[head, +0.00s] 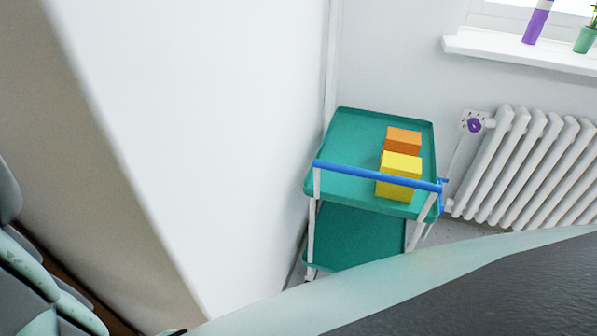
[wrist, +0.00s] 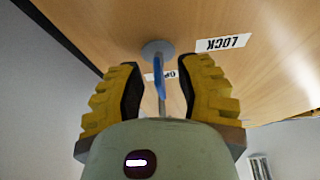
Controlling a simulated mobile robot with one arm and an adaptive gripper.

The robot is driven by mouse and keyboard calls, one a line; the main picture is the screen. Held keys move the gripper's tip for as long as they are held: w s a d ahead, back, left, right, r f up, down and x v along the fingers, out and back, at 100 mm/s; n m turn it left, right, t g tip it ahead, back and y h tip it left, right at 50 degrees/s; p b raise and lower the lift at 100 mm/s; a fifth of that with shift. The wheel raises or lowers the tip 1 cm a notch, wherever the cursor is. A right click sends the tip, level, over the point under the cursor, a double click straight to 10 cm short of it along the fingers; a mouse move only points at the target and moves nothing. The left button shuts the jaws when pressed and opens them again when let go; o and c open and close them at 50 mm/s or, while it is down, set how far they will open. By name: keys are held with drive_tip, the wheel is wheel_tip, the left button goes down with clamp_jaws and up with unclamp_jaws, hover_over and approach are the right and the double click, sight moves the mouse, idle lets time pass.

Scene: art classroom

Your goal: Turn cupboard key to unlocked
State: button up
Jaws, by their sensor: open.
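In the wrist view, a blue cupboard key (wrist: 159,78) sticks out from a round grey lock plate (wrist: 157,48) on a wooden panel (wrist: 110,25). A second label (wrist: 161,76), partly hidden by the key, shows the letters OP. My gripper (wrist: 158,85) is open, with one yellow ridged finger on each side of the key. I cannot tell whether either finger touches it; gaps show on both sides. The head view shows neither the key nor my gripper.
In the head view, a green trolley (head: 345,185) with a blue handle (head: 375,176) carries a yellow box (head: 400,175) and an orange box (head: 403,140). A white radiator (head: 530,165) stands right of it, below a windowsill (head: 520,52). A pale wall (head: 200,120) fills the left.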

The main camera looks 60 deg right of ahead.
drive_tip(key=v, duration=1.2)
